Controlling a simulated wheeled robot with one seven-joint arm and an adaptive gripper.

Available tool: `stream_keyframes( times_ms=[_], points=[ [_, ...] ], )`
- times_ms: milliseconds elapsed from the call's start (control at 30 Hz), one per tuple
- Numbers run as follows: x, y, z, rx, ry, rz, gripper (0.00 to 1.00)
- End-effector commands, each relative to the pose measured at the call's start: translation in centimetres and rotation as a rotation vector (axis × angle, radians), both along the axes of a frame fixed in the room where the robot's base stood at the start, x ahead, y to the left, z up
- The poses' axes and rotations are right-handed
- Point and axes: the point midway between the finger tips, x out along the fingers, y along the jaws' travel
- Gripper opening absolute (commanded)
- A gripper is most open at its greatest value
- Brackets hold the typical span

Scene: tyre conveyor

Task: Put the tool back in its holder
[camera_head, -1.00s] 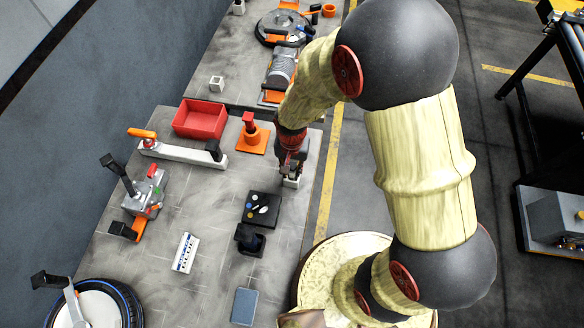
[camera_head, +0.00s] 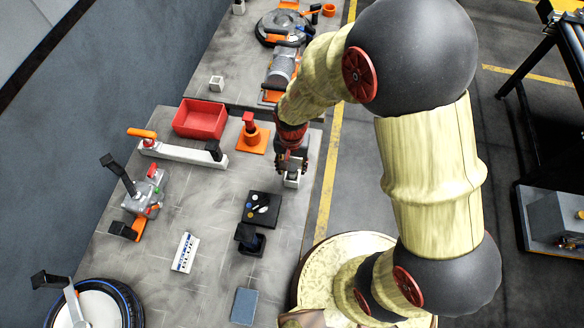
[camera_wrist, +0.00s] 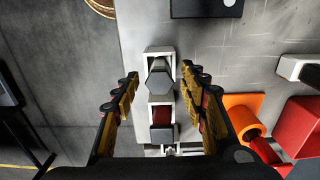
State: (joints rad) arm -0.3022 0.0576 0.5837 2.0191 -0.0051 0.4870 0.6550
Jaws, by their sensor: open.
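A white two-slot holder (camera_wrist: 149,107) stands near the right edge of the table; in the head view the white holder (camera_head: 292,181) shows just below my gripper (camera_head: 290,163). In the wrist view a tool with a grey faceted end (camera_wrist: 160,80) sits in the far slot of the holder. A dark red and black part (camera_wrist: 162,117) shows in the near slot; I cannot tell if it belongs to the same tool. My gripper (camera_wrist: 159,74) is open, its two fingers apart on either side of the holder, with gaps visible.
An orange stand with a red top (camera_head: 252,138) and a red bin (camera_head: 200,119) lie to the left of the gripper. Bare table lies around the blue-and-white box (camera_head: 186,253).

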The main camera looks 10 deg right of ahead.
Motion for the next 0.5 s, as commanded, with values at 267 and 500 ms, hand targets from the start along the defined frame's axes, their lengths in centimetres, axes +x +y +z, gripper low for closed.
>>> stream_keyframes(
  times_ms=[267, 500],
  points=[
    [0.1, 0.1, 5.9, 0.001, -0.005, 0.0, 0.43],
    [0.1, 0.1, 9.2, 0.001, -0.003, 0.0, 0.43]
  ],
)
